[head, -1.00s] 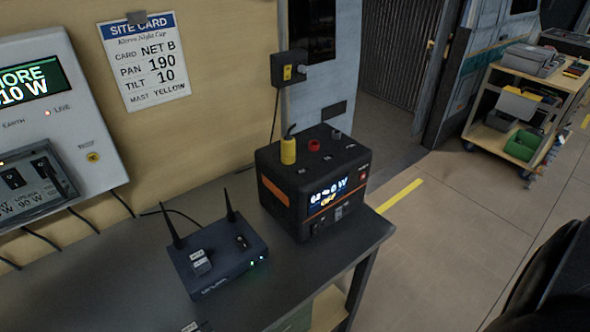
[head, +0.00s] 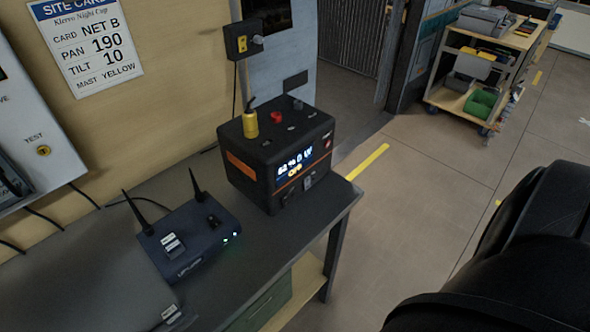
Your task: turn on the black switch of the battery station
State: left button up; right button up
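The battery station (head: 248,176) is a black box with orange stripes on the right end of the grey bench. Its lit front screen (head: 294,168) shows about "62 %", "0 W" and an orange "OFF". A small dark control (head: 308,182) sits below the screen; I cannot tell for sure that it is the black switch. A yellow plug (head: 250,125) stands in its top, beside a red socket (head: 289,117). Neither gripper is in view; a black part of my own body fills the lower right.
A dark blue router (head: 195,238) with two antennas stands left of the station on the bench (head: 110,270). The wall panel (head: 40,130) is at the left. A loaded cart (head: 450,100) stands at the back right. Floor right of the bench is clear.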

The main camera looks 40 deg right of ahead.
aim_at(285, 200)
jog(key=z, duration=1.2)
jog(key=k, duration=0.05)
